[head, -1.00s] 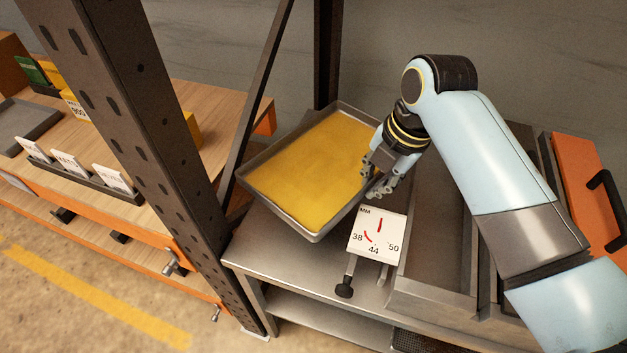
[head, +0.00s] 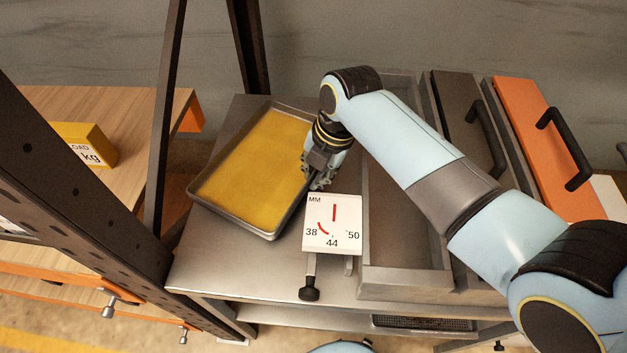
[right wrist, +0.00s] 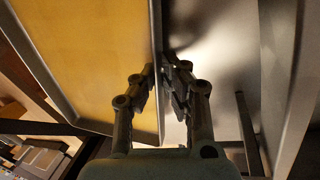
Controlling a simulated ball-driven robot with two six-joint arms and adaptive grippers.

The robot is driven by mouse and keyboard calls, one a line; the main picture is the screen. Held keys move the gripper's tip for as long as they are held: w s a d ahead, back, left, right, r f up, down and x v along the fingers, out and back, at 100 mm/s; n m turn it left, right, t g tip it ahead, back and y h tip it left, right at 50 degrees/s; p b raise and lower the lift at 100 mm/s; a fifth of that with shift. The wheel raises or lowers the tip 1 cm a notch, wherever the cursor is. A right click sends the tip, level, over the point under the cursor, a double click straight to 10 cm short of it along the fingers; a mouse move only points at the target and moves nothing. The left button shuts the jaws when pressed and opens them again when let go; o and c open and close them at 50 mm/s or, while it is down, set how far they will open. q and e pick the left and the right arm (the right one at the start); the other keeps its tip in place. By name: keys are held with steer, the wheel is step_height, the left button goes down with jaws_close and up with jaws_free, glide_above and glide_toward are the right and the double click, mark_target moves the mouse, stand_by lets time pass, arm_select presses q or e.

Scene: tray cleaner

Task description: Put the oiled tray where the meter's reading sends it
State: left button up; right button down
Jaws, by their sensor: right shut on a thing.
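The oiled tray (head: 230,218) is a grey metal tray with a yellow film over its floor. It sits at an angle over the left part of the steel table, near the rack post. My right gripper (head: 318,180) is shut on its right rim; in the right wrist view the fingers (right wrist: 160,72) straddle that rim (right wrist: 157,45). The meter (head: 333,240), a white dial marked MM with 38, 44 and 50, stands right of the tray. It shows a red upright stroke at the top and a red arc at lower left. My left gripper is not in view.
Right of the meter is an open steel trough (head: 400,262), then a dark lid (head: 465,110) and an orange lid (head: 535,130), both with black handles. A rack post (head: 165,120) stands left. Beyond it is a wooden shelf with a yellow load block (head: 85,145).

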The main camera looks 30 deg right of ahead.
step_height(320, 180, down, 3)
steer(key=shift+r, duration=0.1)
steer(key=shift+s+f, duration=0.1)
steer(key=shift+f, duration=0.1)
steer(key=c, duration=1.5)
jaws_free()
steer(key=p+v, duration=0.1)
steer(key=v, duration=1.1)
steer(key=shift+r, duration=0.15)
